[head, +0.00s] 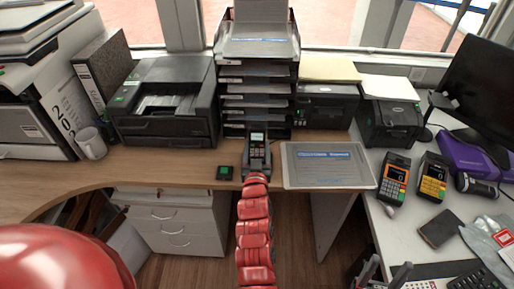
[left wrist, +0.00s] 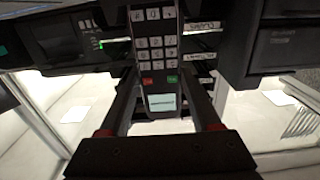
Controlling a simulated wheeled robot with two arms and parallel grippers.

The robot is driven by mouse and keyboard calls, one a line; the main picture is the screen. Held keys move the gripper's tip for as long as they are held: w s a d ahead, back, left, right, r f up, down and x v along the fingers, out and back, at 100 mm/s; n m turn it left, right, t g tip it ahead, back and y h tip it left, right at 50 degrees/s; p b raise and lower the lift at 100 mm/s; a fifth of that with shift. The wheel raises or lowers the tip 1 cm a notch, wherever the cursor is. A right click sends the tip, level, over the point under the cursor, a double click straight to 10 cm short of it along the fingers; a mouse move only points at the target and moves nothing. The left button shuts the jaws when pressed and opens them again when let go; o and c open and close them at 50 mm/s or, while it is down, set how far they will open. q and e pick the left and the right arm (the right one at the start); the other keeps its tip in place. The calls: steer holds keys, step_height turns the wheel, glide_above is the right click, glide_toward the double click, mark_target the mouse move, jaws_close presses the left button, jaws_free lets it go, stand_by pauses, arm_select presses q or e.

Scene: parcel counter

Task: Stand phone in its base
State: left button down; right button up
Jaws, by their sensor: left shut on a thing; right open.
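The phone (head: 257,150) is a dark handset with a lit screen and keypad, near the front edge of the wooden counter. My left gripper (head: 256,174) is shut on it. In the left wrist view, the phone (left wrist: 158,50) shows its keys and pale screen between the two fingers of the left gripper (left wrist: 158,100). I cannot tell whether the phone touches the counter. A small black block with a green mark (head: 224,173) lies just left of the phone and may be its base. My right gripper (head: 384,274) is open and empty at the bottom right, partly out of view.
A clear tray with a paper (head: 325,166) lies right of the phone. A stack of document trays (head: 257,100) and a printer (head: 165,103) stand behind. Two card terminals (head: 394,176) (head: 432,178) sit on the white desk. Bare wood lies left of the block.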

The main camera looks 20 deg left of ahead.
arm_select(q)
jaws_free()
steer(key=p+v, duration=0.2)
steer(key=v, duration=1.5)
steer(key=shift+s+d, duration=0.1)
steer(key=shift+s, duration=0.1)
